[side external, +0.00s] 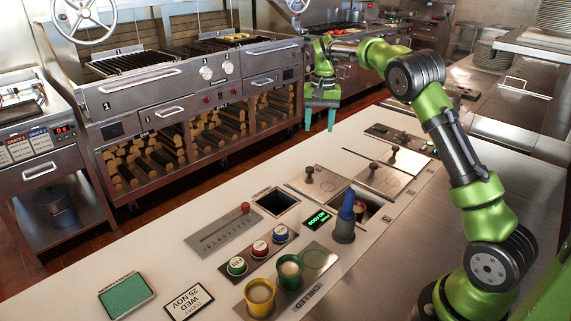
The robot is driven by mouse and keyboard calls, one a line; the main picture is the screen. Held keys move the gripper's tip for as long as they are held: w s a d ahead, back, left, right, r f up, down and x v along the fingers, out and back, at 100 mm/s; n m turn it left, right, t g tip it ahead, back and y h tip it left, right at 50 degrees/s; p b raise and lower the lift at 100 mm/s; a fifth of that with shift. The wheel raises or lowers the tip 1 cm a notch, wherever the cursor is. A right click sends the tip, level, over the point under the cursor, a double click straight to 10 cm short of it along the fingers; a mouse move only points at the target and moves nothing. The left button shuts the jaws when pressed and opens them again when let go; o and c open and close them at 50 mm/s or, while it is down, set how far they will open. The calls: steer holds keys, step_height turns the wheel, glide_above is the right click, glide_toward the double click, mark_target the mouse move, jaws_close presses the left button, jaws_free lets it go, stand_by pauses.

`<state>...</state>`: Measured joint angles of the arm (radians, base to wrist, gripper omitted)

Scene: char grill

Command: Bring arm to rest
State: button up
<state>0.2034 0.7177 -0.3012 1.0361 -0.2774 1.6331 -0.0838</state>
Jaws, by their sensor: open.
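My gripper (320,117) hangs from my green and grey arm in the side external view, with its two teal fingers pointing down and spread apart. It is open, and nothing shows between the fingers. It is in the air above the far edge of the white counter (190,222), with the grill range behind it in the picture. My arm bends up from the lower right and reaches left to the gripper.
The grill range (190,85) stands across the aisle. The counter's left part is mostly clear.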

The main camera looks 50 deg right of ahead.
steer(key=s+a+r+n+t+y, duration=0.1)
steer(key=s+a+r+n+t, duration=0.2)
steer(key=s+a, duration=0.8)
steer(key=s+a+r+n+t+y, duration=0.1)
steer(key=s+a+r+n+t, duration=0.2)
steer(key=s+a, duration=0.8)
steer(key=s, duration=0.5)
steer(key=shift+a+r+t, duration=0.15)
steer(key=shift+r+t, duration=0.05)
steer(key=shift+t, duration=0.1)
steer(key=shift+o, duration=0.3)
